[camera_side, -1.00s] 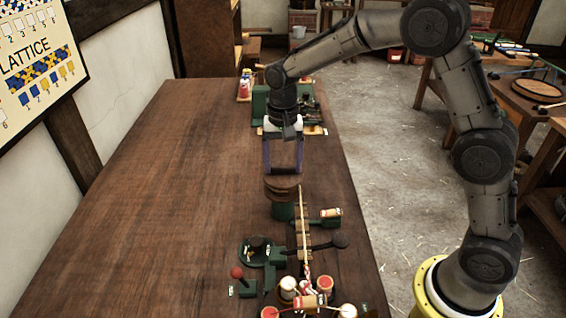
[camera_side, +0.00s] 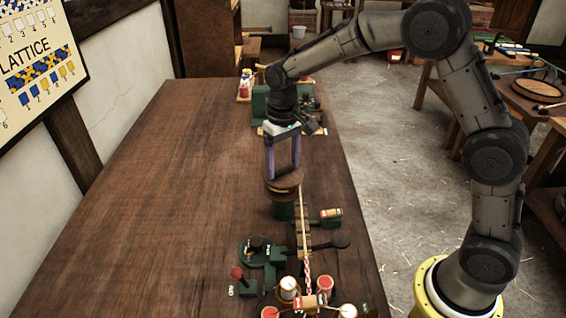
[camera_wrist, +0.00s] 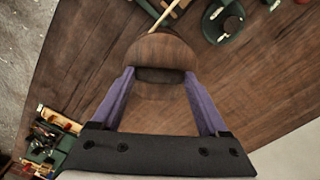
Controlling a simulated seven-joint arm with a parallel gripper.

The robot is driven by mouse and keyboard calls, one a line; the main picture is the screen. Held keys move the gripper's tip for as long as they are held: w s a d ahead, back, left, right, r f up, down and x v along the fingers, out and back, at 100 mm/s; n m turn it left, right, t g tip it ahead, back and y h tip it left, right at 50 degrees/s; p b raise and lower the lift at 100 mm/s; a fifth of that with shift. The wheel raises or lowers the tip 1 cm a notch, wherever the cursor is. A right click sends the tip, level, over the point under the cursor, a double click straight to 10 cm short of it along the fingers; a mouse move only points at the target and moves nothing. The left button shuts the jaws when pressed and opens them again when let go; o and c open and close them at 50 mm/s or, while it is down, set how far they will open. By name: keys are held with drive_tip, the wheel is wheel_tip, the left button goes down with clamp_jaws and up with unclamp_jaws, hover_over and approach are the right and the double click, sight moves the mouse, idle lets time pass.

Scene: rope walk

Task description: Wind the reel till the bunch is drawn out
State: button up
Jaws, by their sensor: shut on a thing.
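The reel (camera_side: 284,184) is a round brown wooden drum on a green post (camera_side: 283,211) near the middle of the table. It also shows in the wrist view (camera_wrist: 160,48). My gripper (camera_side: 283,172) points down at the reel from above, its two purple fingers on either side of the reel's top part. In the wrist view my gripper (camera_wrist: 160,76) is shut on a dark piece at the reel, partly hidden between the fingertips. A pale cord (camera_side: 301,205) runs from the reel toward the front, along a wooden rail. A red-and-white twisted bunch (camera_side: 306,268) lies at its near end.
Several bobbins with red and white thread (camera_side: 326,284) stand at the front. A red-knobbed lever (camera_side: 237,273), a black-knobbed lever (camera_side: 340,241) and a green round fixture (camera_side: 254,250) are close by. Green machinery (camera_side: 262,103) stands behind my gripper. The table's left side (camera_side: 150,200) is clear.

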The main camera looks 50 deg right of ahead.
sight(283, 167)
idle(0.3)
drive_tip(key=o, duration=1.2)
drive_tip(key=shift+o, duration=0.2)
drive_tip(key=shift+r, duration=0.15)
wheel_tip(283, 167, up, 14)
